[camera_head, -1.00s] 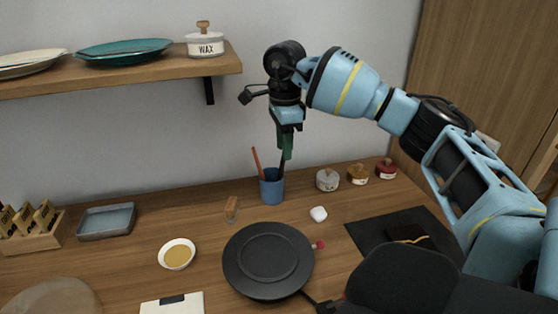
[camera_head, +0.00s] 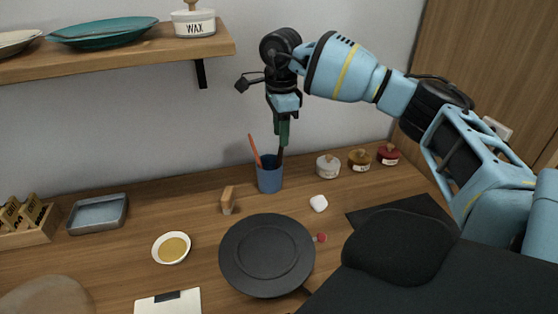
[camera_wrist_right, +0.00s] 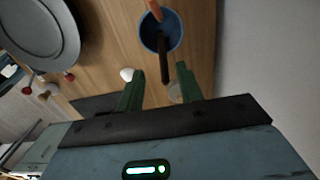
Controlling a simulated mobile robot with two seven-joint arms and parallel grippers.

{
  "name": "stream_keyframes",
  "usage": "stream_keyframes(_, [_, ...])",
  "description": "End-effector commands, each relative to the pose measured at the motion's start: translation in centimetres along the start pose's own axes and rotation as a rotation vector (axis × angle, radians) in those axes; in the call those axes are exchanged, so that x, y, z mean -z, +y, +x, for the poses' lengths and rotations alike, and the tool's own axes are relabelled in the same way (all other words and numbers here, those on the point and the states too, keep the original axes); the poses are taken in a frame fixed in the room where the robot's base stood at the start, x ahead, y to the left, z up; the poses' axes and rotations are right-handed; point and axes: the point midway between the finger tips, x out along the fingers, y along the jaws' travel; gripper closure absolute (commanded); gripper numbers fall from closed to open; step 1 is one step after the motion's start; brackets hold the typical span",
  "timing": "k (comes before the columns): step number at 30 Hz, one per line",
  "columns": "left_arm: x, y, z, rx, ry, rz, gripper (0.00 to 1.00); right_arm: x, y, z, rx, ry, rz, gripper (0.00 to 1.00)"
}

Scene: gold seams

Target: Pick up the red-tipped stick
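A blue cup (camera_head: 269,178) stands on the table near the wall and holds two sticks. One is an orange-red stick (camera_head: 254,150) leaning left; the other is a dark stick (camera_head: 280,156) leaning right. I cannot tell for sure which is the red-tipped one. My right gripper (camera_head: 283,142) points down just above the cup, near the dark stick's top. In the right wrist view its green fingers (camera_wrist_right: 160,68) are apart, and the dark stick (camera_wrist_right: 164,62) shows between them, not gripped. The orange-red stick (camera_wrist_right: 155,9) lies beyond the fingers. My left gripper is out of view.
Small jars (camera_head: 327,167) stand right of the cup. A wooden piece (camera_head: 228,199), a white lump (camera_head: 318,203), a black round plate (camera_head: 267,254) with a red knob (camera_head: 321,238) and a bowl (camera_head: 171,248) lie in front. A shelf (camera_head: 120,60) is at upper left.

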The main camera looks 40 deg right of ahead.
Motion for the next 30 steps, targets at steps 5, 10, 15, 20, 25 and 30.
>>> stream_keyframes(5, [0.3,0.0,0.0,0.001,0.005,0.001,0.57,0.2,-0.1,1.0,-0.002,0.002,0.001,0.63])
stream_keyframes(10, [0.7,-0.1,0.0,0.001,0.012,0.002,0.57,0.5,-0.5,3.4,-0.001,0.001,0.002,0.63])
stream_keyframes(15, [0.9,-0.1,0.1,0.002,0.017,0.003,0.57,0.5,-0.5,4.9,0.0,0.0,0.001,0.63])
stream_keyframes(20, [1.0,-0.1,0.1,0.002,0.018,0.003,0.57,0.5,-0.5,5.2,0.0,-0.001,0.001,0.63])
stream_keyframes(25, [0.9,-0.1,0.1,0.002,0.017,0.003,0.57,0.5,-0.5,5.1,0.001,-0.001,0.001,0.73])
stream_keyframes(30, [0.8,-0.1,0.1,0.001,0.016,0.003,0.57,0.5,-0.5,5.1,0.001,-0.001,0.001,0.95])
